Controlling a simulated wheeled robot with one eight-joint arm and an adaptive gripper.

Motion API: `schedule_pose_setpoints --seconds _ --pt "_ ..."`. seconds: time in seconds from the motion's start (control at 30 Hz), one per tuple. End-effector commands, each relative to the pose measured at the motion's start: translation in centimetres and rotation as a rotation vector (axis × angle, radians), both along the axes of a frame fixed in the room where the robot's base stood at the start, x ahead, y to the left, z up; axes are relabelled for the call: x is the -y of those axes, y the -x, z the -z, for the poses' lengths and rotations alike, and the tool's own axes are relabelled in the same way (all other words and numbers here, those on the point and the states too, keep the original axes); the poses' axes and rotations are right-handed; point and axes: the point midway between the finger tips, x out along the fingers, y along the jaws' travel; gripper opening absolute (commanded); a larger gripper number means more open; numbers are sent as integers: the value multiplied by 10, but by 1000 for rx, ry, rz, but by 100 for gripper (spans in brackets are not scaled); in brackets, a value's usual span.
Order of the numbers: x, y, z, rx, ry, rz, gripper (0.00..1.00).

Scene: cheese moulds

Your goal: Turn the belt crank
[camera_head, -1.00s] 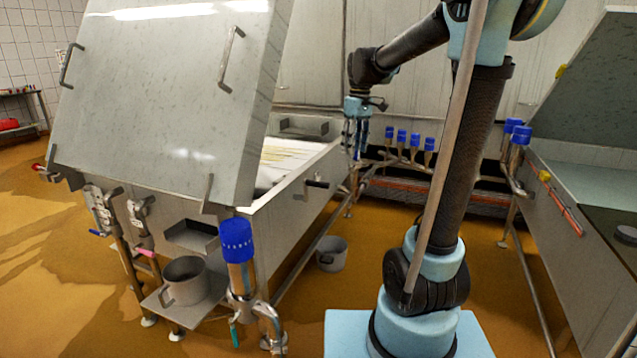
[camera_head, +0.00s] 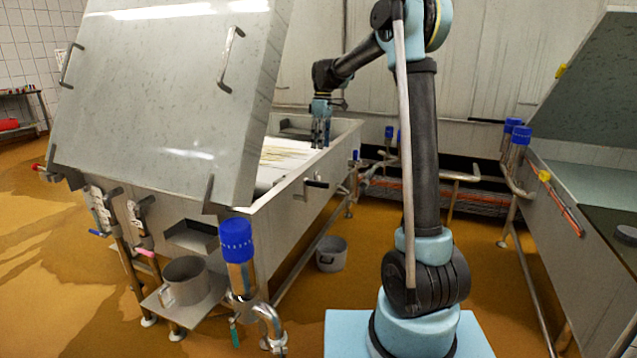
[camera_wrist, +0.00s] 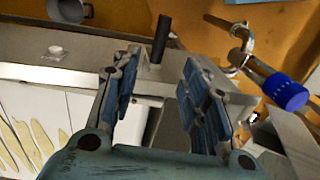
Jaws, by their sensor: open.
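The belt crank (camera_head: 305,188) is on the outer right side wall of the long metal vat, with a black handle (camera_head: 316,184) sticking out to the right. In the wrist view the black handle (camera_wrist: 160,38) stands up beyond my fingertips, and a grey metal part below it shows between the fingers. My gripper (camera_head: 320,142) hangs pointing down near the vat's right rim, above and behind the crank in the head view. In the wrist view my gripper (camera_wrist: 160,65) is open, its blue-padded fingers apart with nothing held. The exact depth to the crank cannot be told.
The vat (camera_head: 290,222) holds pale strips inside, and its large tilted lid (camera_head: 165,95) rises at left. A grey pot (camera_head: 331,254) stands on the floor beside it. Another metal vat (camera_head: 580,190) is at right.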

Motion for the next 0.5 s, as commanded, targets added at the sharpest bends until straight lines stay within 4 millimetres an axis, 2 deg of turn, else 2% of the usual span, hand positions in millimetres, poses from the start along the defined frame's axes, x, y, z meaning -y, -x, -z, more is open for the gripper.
schedule_pose_setpoints --seconds 0.5 --pt "-4 12 91 0 0 1 41"
